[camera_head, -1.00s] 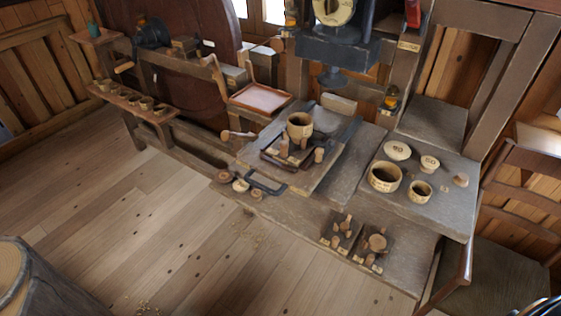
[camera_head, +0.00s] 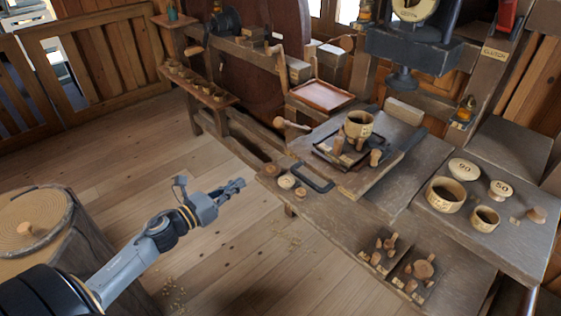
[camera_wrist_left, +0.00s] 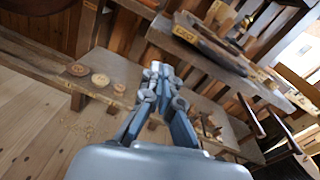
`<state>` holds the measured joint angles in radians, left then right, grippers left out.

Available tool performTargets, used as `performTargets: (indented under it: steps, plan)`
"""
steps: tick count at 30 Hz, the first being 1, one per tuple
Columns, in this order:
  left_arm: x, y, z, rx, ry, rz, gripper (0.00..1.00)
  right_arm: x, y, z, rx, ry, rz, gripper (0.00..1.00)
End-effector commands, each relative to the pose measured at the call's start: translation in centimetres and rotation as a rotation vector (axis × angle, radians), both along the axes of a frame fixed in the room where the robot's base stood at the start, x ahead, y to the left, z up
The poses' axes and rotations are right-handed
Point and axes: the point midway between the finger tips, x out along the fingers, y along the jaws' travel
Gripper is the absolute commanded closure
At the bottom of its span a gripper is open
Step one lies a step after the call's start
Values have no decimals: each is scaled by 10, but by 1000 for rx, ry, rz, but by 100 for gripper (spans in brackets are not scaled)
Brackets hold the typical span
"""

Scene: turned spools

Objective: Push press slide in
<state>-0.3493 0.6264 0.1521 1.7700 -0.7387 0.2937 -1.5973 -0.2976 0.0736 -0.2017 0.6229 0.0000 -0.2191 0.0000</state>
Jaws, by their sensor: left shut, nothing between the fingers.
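The press slide (camera_head: 340,180) is a grey board on the bench, pulled out toward the front, with a black handle (camera_head: 311,181) at its front edge. On it sits a dark tray (camera_head: 324,154) with a wooden cup (camera_head: 357,126) and several small wooden pegs. The press head (camera_head: 403,82) hangs above and behind. My left gripper (camera_head: 240,184) is shut and empty, over the floor to the left of the handle and apart from it. It also shows in the left wrist view (camera_wrist_left: 157,70), pointing toward the bench. My right gripper is out of view.
Several discs (camera_head: 286,181) lie at the bench's front left. Labelled cups (camera_head: 446,194) and discs stand on the right. Compartments with wooden pieces (camera_head: 419,270) sit at the lower front. A stump (camera_head: 85,225) stands at left.

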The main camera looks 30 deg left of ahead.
Motion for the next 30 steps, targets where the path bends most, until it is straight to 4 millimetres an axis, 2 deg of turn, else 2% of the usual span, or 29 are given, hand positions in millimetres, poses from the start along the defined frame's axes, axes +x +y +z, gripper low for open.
performTargets:
  steps: [1, 3, 6, 11, 24, 30]
  plan:
    - [0, -7, 13, 72, -43, -33, 100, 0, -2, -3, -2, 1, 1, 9]
    - [1, -13, 26, 136, -81, -60, 100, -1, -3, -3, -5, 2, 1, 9]
    - [6, -18, 33, 170, -101, -72, 100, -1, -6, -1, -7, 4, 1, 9]
    - [27, -25, 36, 167, -101, -71, 100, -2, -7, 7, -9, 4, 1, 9]
    - [105, -53, 35, 159, -98, -66, 100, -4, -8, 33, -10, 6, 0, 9]
    - [126, -61, 33, 160, -96, -68, 100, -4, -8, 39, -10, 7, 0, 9]
